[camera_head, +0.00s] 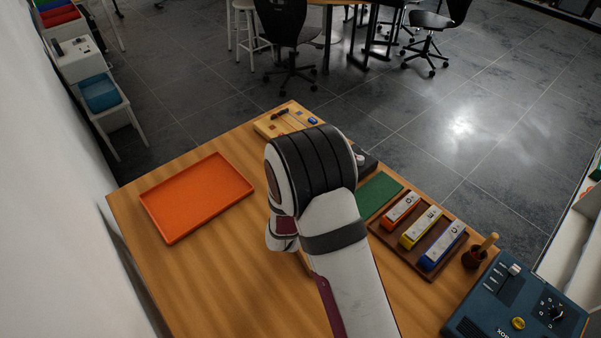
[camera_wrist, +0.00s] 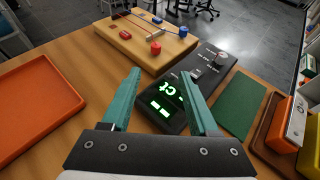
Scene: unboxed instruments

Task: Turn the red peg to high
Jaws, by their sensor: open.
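The red peg (camera_wrist: 156,47) stands on the near edge of a light wooden board (camera_wrist: 128,45) in the wrist view. A blue peg (camera_wrist: 183,31) stands to its right, and thin strings or rods run across the board. My gripper (camera_wrist: 161,73) is open and empty, its two teal fingers spread over a black device with a lit green display. The peg shows beyond the fingertips, apart from them. In the head view the board (camera_head: 265,127) is at the table's far end. My arm hides the gripper there, and I cannot make out the red peg.
The black device (camera_wrist: 216,72) has knobs. An orange tray (camera_head: 197,197) lies left, a green mat (camera_head: 377,194) right. A brown tray (camera_head: 386,240) holds coloured bars. A blue box (camera_head: 482,309) with controls stands front right. The table between orange tray and arm is clear.

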